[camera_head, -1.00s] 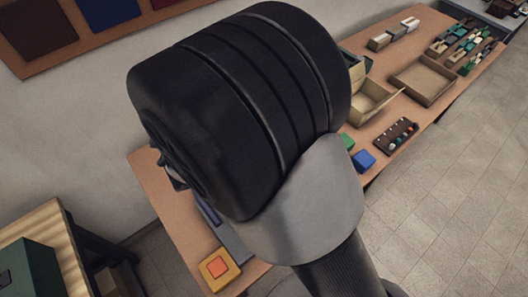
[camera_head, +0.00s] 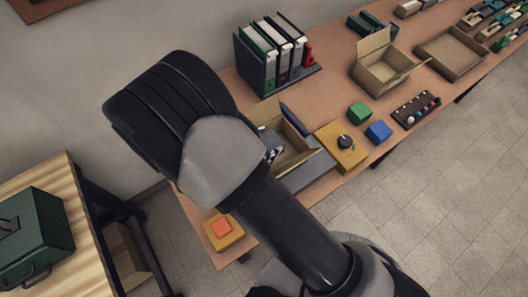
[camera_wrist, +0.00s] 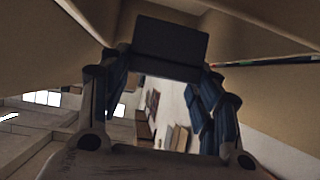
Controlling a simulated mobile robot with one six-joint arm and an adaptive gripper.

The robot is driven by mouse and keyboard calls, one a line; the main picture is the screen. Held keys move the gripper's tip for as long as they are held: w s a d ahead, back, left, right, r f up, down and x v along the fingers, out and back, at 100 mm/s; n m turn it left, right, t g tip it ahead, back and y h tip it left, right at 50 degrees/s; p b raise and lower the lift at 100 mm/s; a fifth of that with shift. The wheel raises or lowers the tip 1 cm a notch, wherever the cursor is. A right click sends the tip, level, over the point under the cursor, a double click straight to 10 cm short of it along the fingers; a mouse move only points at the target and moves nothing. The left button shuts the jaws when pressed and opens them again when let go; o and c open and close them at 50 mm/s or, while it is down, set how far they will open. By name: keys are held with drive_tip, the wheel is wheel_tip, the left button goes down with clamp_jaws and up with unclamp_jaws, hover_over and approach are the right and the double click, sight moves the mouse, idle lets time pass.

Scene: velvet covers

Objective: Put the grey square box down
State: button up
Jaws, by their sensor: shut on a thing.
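The grey square box (camera_wrist: 170,44) shows in the wrist view as a dark, flat-faced block at the tips of my gripper (camera_wrist: 168,72). My gripper is shut on it. Brown cardboard-like surfaces fill both sides of that view. In the head view my gripper (camera_head: 272,154) shows only in part beside my wrist, at the opening of a cardboard box (camera_head: 296,158) with raised flaps. I cannot make out the grey box in the head view, nor tell whether it touches anything below.
A yellow box with a black knob (camera_head: 341,156), a green cube (camera_head: 359,112) and a blue cube (camera_head: 379,132) stand right of the cardboard box. Binders (camera_head: 272,55) stand behind. A yellow button box (camera_head: 223,240) sits near the table's end. Bare tabletop (camera_head: 335,85) lies behind the cubes.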

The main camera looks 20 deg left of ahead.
drive_tip(key=shift+f+b, duration=0.6)
drive_tip(key=shift+f, duration=1.6)
drive_tip(key=shift+f, duration=0.6)
drive_tip(key=o, duration=0.8)
drive_tip(key=shift+o, duration=0.2)
